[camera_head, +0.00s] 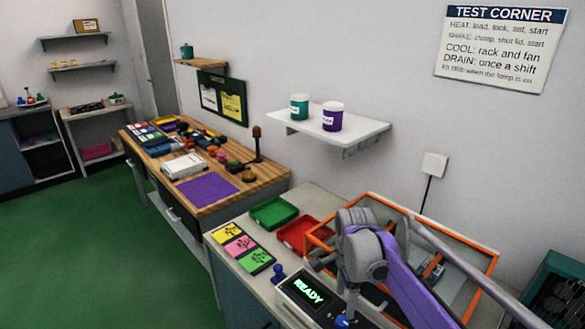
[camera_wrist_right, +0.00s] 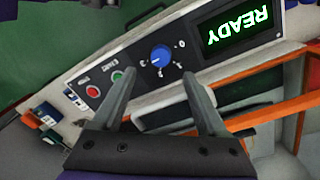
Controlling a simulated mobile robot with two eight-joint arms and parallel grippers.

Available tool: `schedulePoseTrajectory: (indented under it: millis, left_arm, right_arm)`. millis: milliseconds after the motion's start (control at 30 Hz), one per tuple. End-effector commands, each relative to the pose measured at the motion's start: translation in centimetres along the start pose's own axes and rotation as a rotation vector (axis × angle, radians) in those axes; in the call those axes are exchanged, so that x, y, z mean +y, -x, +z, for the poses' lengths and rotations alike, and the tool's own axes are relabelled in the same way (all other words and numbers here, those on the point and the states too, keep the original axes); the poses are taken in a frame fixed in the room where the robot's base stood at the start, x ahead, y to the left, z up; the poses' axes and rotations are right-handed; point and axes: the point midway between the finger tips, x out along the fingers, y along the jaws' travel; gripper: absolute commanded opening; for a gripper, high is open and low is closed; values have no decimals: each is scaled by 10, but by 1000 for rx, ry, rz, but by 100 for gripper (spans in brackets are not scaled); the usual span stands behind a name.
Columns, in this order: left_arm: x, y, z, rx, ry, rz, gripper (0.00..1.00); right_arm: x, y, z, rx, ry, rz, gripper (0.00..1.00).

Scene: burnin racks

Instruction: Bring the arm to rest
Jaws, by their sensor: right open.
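My right arm (camera_head: 405,280) reaches in from the lower right in the head view, over the orange-framed test box. My right gripper (camera_wrist_right: 159,74) is open and empty in the wrist view. Its two grey fingers are spread, pointing at a control panel (camera_wrist_right: 140,75). A blue knob (camera_wrist_right: 161,54) on the panel appears between the fingertips; I cannot tell any contact. The knob also shows at the bottom of the head view (camera_head: 343,321). The panel's display (camera_head: 308,291) reads READY in green. My left gripper is out of view.
The orange-framed box (camera_head: 480,255) lies under and beside my arm. A red tray (camera_head: 292,240), a green tray (camera_head: 273,212) and coloured cards (camera_head: 240,246) lie to its left. A wall shelf (camera_head: 370,135) with two cups stands above. The green floor (camera_head: 90,250) at left is clear.

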Motion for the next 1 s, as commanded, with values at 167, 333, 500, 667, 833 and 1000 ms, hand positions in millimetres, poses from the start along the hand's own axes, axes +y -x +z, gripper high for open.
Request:
schedulePoseTrajectory:
  millis: [167,333,500,667,833,1000]
  left_arm:
    - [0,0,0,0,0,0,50]
    - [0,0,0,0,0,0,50]
    - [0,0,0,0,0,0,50]
    - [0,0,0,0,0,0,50]
    - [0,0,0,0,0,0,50]
    - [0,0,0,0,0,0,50]
  right_arm:
    - [32,6,1,12,190,-72,76]
    - [84,5,4,69,532,-192,76]
    - [136,-10,7,172,876,-297,76]
    - [176,-32,10,297,1165,-367,76]
    - [201,-53,12,401,1362,-399,76]
    - [208,-59,12,441,1431,-406,76]
